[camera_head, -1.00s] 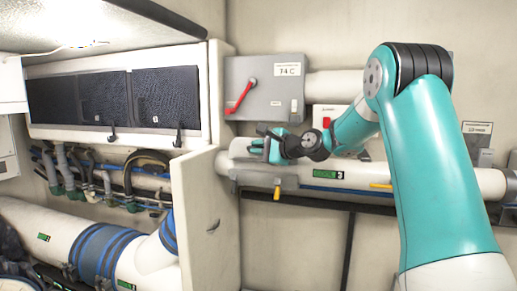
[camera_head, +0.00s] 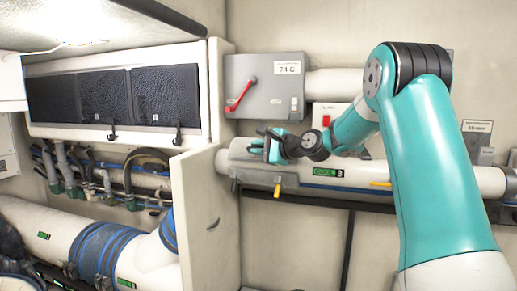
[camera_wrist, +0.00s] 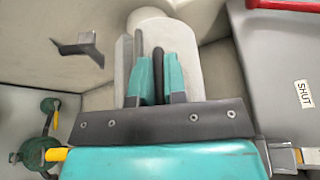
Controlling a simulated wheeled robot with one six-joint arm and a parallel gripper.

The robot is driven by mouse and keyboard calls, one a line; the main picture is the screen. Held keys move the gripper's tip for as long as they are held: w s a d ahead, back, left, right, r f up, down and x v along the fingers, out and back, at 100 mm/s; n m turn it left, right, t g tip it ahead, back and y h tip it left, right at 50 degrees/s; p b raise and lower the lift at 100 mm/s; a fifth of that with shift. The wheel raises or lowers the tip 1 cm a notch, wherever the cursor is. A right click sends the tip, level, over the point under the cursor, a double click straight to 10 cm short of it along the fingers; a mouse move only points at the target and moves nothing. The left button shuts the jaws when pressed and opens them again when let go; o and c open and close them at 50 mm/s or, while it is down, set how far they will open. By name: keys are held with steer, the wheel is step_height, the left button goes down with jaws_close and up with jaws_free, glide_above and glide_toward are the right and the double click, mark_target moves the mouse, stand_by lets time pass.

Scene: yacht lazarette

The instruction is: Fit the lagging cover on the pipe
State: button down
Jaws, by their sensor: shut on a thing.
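A pale pipe (camera_head: 480,181) runs level along the back wall, with a green label on it. My gripper (camera_head: 262,146) is at its left part, close against the upper side. In the wrist view my gripper (camera_wrist: 158,82) is shut on a dark upright grip (camera_wrist: 159,66) between its teal fingers. This grip seems to belong to the lagging cover. A pale rounded form (camera_wrist: 188,62) lies behind the fingers; I cannot tell where cover ends and pipe begins. The gripper hides part of this contact, so I cannot tell how fully the cover sits.
A grey box (camera_head: 262,90) with a red lever is above the pipe. A white partition (camera_head: 203,215) stands close to its left end. A grey bracket (camera_head: 262,181) with a yellow handle is below my gripper. Larger pipes (camera_head: 45,225) and hoses fill the left side.

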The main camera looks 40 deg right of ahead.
steer(key=shift+f+b, duration=0.95)
steer(key=shift+f, duration=0.35)
steer(key=c, duration=1.1)
jaws_free()
steer(key=b+v, duration=0.6)
steer(key=v, duration=1.1)
steer(key=shift+s+b, duration=0.25)
steer(key=shift+b, duration=0.15)
